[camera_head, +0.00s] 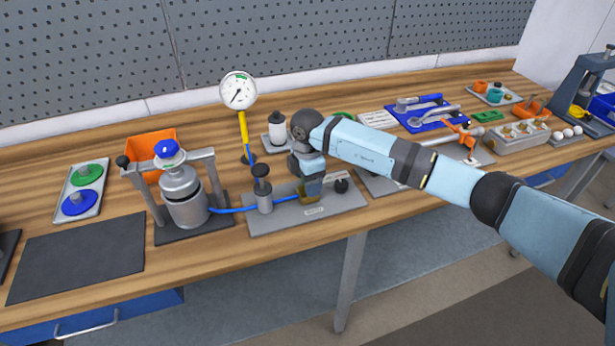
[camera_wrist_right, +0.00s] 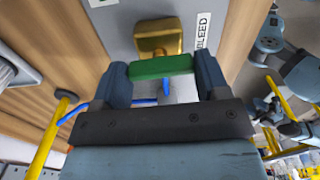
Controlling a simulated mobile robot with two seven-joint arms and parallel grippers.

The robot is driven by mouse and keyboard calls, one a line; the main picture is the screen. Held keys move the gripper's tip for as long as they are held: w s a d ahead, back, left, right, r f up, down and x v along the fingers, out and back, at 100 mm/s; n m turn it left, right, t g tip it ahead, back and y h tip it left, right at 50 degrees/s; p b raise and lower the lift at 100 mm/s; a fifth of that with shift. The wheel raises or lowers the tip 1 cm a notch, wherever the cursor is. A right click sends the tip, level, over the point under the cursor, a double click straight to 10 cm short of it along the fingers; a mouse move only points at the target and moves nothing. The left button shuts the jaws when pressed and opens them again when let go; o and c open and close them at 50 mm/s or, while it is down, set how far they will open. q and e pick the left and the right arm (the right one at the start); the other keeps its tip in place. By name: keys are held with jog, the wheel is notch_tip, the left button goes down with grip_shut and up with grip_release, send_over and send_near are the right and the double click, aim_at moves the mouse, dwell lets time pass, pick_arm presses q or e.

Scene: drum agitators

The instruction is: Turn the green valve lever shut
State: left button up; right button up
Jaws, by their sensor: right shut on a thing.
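The green valve lever (camera_wrist_right: 160,66) shows in the right wrist view as a short green bar across the space between my fingers. My right gripper (camera_wrist_right: 162,75) is shut on the green lever, one dark finger at each end. In the head view my right gripper (camera_head: 311,190) points down over the grey valve plate (camera_head: 347,198).
A hand pump (camera_head: 263,190) stands left of the gripper on the plate, with a blue hose (camera_head: 232,210) to a metal vessel (camera_head: 184,198). A pressure gauge (camera_head: 238,90) on a yellow stem stands behind. A black knob (camera_head: 341,186) is close on the right.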

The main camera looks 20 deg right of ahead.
jog(key=shift+m, duration=0.3)
jog(key=o, duration=0.9)
jog(key=shift+o, duration=0.2)
notch_tip(320, 180, up, 14)
jog(key=b, duration=0.1)
